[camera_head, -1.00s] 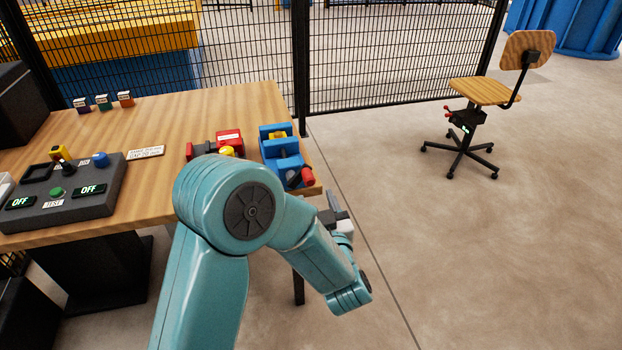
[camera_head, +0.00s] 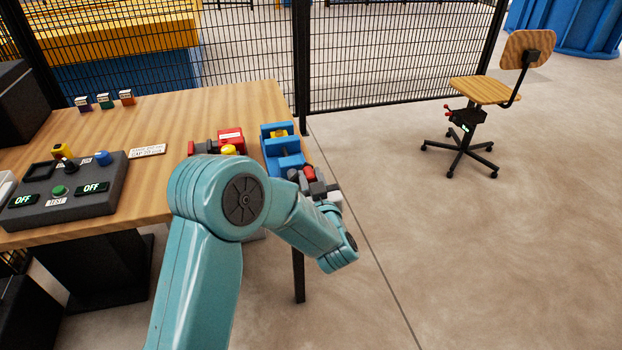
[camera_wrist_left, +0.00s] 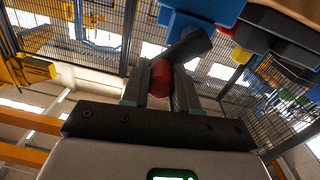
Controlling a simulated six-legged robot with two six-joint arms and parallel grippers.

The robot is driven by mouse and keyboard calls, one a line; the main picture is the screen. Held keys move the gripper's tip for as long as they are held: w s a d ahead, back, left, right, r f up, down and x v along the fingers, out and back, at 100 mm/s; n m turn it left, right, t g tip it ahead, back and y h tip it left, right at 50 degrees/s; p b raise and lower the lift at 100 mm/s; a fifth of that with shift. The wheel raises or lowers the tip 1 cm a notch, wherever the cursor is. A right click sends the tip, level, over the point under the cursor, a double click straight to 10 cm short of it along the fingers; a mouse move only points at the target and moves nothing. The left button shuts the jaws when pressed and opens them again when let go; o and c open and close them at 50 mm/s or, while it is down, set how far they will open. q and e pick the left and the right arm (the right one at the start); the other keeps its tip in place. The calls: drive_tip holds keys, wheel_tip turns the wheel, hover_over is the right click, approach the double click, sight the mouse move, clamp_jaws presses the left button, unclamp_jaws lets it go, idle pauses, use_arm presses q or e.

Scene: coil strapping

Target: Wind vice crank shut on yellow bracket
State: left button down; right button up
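The blue vice (camera_head: 284,162) stands at the right edge of the wooden table, with the yellow bracket (camera_head: 279,134) between its jaws. I cannot tell whether the jaws touch the bracket. The vice's red crank handle (camera_head: 309,173) is at its near end, past the table edge. My left gripper (camera_head: 314,180) is at the handle. In the left wrist view the red handle (camera_wrist_left: 160,78) fills the space between my left fingertips (camera_wrist_left: 160,82), which appear shut on it. The dark crank arm (camera_wrist_left: 188,48) runs from the handle toward the blue vice body (camera_wrist_left: 208,10). My right gripper is not in view.
A red device (camera_head: 231,137) with a yellow knob stands left of the vice, partly behind my left arm. A dark control box (camera_head: 75,190) sits on the left of the table. A mesh fence (camera_head: 400,60) stands behind. Floor to the right is open up to a chair (camera_head: 485,92).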

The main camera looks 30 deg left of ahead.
use_arm(q)
drive_tip(key=m, duration=0.2)
drive_tip(key=shift+w+d+f+m+p, duration=0.25)
drive_tip(key=shift+f+m+p, duration=0.1)
drive_tip(key=shift+m, duration=0.05)
wheel_tip(320, 180, down, 6)
drive_tip(key=m+g+p, duration=0.1)
drive_tip(key=m+p, duration=0.3)
drive_tip(key=m, duration=1.2)
drive_tip(key=shift+s+a+f, duration=0.15)
drive_tip(key=shift+s+a, duration=0.1)
drive_tip(key=shift+s, duration=0.05)
drive_tip(key=shift+m+p, duration=0.3)
drive_tip(key=c, duration=0.9)
unclamp_jaws()
drive_tip(key=shift+o, duration=0.2)
